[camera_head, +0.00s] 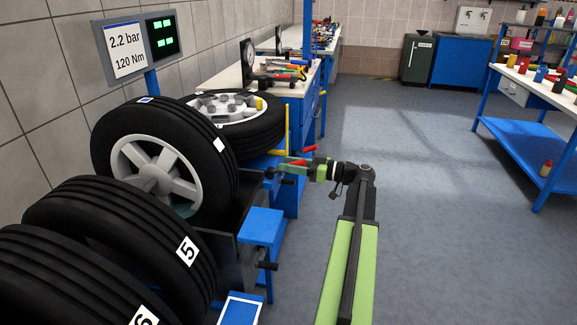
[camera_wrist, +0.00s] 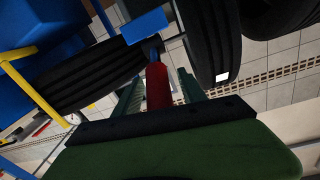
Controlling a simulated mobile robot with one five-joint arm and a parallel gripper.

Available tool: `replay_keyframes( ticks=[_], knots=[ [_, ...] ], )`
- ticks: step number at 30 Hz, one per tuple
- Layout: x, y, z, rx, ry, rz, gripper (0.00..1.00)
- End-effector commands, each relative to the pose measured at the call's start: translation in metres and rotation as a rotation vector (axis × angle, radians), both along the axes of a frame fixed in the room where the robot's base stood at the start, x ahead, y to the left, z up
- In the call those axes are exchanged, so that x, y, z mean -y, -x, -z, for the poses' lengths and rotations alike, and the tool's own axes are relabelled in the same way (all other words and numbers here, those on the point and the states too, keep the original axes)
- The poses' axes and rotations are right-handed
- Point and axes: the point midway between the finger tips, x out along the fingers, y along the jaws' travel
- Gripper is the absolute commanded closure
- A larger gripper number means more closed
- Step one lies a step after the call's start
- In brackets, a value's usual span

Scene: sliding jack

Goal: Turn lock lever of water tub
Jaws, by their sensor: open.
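The water tub (camera_head: 222,237) is the dark trough under the standing wheel in the head view. The red lock lever (camera_head: 309,149) shows at its right side, partly hidden by my gripper (camera_head: 287,167). In the wrist view the red lever handle (camera_wrist: 158,88) lies between the two green fingers of my gripper (camera_wrist: 161,78). The fingers are open, one on each side of the handle, with gaps visible. The near end of the handle is hidden behind the dark gripper body. A blue part shows just beyond its far end.
A wheel with a grey rim (camera_head: 158,176) stands in the tub, and another wheel (camera_head: 236,126) lies behind it. Tyres (camera_head: 120,235) fill the left front. A blue plate (camera_head: 261,226) sticks out near my arm. The floor (camera_head: 430,190) to the right is clear.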

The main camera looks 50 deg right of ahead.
Motion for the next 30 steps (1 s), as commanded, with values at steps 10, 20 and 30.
replay_keyframes(
  ticks=[10,20,30],
  knots=[
    [0.0003,0.0004,0.0,0.0,0.0,0.0,0.74],
    [0.0001,0.0009,0.0001,0.0,0.0,0.0,1.0],
    [-0.0002,0.0012,0.0003,-0.001,0.0,-0.001,1.0]
  ],
)
